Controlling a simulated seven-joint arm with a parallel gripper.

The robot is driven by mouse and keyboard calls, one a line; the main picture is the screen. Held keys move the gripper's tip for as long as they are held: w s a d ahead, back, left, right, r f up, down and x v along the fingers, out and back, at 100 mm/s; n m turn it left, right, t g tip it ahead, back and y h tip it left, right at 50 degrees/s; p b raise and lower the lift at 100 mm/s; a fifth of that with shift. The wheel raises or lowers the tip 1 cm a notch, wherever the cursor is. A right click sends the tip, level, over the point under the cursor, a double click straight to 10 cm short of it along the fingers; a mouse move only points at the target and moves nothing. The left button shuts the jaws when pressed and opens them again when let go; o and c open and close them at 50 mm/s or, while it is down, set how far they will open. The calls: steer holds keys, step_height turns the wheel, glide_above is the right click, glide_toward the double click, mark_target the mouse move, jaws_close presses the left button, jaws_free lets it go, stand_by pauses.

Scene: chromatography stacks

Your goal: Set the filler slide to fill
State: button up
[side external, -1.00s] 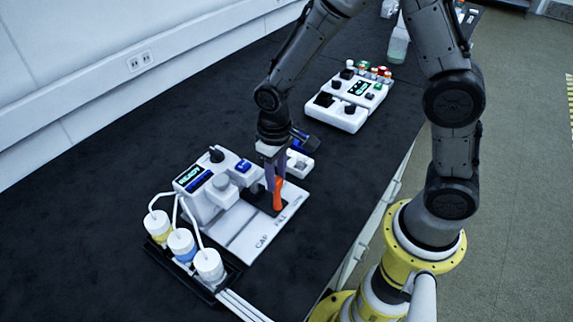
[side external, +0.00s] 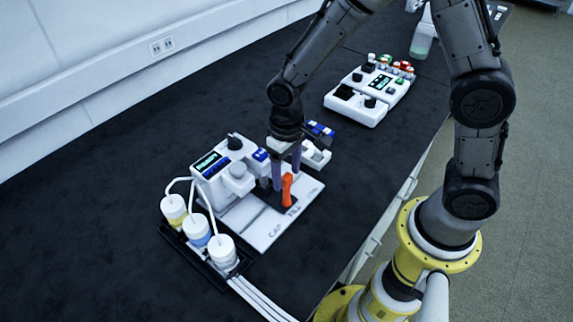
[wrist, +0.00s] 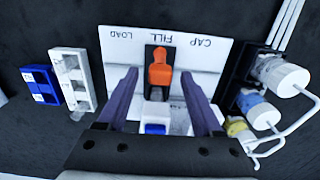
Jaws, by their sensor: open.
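The filler slide's orange handle (side external: 287,190) stands upright on its dark base on the white plate (side external: 262,236). The plate is marked LOAD, FILL and CAP. In the wrist view the orange handle (wrist: 160,70) lines up with the middle label, FILL. My gripper (side external: 286,178) is open, with its purple fingers pointing down just behind the handle in the side view. In the wrist view my gripper (wrist: 160,76) has one finger on each side of the handle's line, with gaps on both sides. The handle's exact depth against the fingertips is unclear.
The white filler unit (side external: 222,170) has a lit screen, too small to read. Capped bottles with white tubes (side external: 198,230) stand in a black tray beside it. A white holder (side external: 316,158) and blue rack (side external: 320,130) sit behind my gripper. Another device (side external: 355,106) stands farther back.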

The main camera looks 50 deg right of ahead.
step_height(320, 180, up, 14)
stand_by(0.5)
steer(key=shift+f, duration=0.1)
steer(key=s+d+r+m+t, duration=0.1)
steer(key=s+d+r+t, duration=0.3)
steer(key=s+d+r, duration=0.4)
steer(key=s+f+n+t, duration=0.1)
steer(key=s+f, duration=0.1)
steer(key=s, duration=0.7)
steer(key=shift+d+t, duration=0.25)
steer(key=shift+t, duration=0.05)
